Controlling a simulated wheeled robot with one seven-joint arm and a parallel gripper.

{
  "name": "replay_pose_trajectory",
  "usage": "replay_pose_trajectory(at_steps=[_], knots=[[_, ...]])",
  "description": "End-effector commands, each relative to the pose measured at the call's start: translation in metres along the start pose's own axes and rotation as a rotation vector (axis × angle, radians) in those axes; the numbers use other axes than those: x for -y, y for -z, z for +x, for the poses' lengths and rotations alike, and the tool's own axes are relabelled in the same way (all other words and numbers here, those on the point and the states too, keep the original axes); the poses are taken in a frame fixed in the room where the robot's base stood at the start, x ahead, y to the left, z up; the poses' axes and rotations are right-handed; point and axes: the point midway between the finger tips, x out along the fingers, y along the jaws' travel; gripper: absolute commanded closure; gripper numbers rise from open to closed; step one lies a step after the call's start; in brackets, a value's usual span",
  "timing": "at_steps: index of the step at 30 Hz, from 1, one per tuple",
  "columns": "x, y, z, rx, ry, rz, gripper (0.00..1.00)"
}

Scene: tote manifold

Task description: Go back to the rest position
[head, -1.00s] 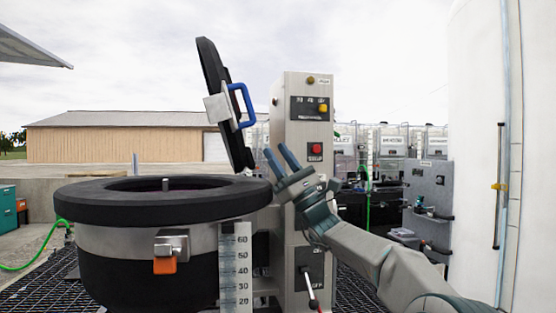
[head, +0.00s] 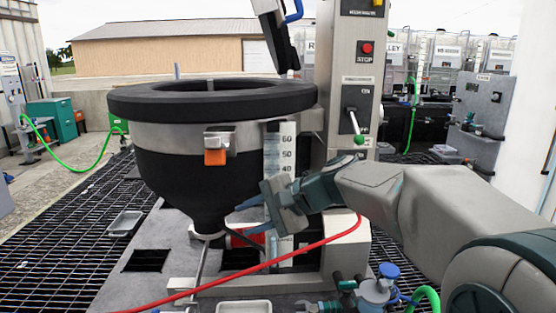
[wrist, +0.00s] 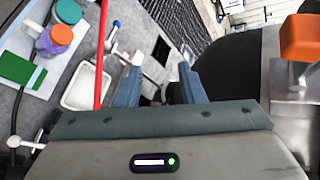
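My gripper (head: 238,218) is in front of the lower right side of the black tank (head: 165,165), fingers pointing left. In the wrist view my gripper (wrist: 160,72) shows two blue fingers spread apart with nothing between them. The tank's lid (head: 272,35) stands raised at the top of the head view, partly cut off, with a blue handle.
A control column (head: 352,80) with a red stop button and a lever stands right of the tank. A red hose (head: 250,270) crosses low in front. Valves (head: 378,288) and a white tray (head: 243,307) sit at the bottom. Open grating (head: 60,235) lies left.

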Motion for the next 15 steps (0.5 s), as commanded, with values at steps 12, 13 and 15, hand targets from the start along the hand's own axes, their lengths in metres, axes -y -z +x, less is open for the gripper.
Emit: replay_pose_trajectory(at_steps=[12,13,15], knots=[[-0.221,-0.023,-0.079,-0.193,-0.703,-0.476,0.64],[-0.234,-0.024,-0.086,-0.195,-0.744,-0.507,0.64],[-0.263,-0.027,-0.102,-0.193,-0.837,-0.581,0.64]])
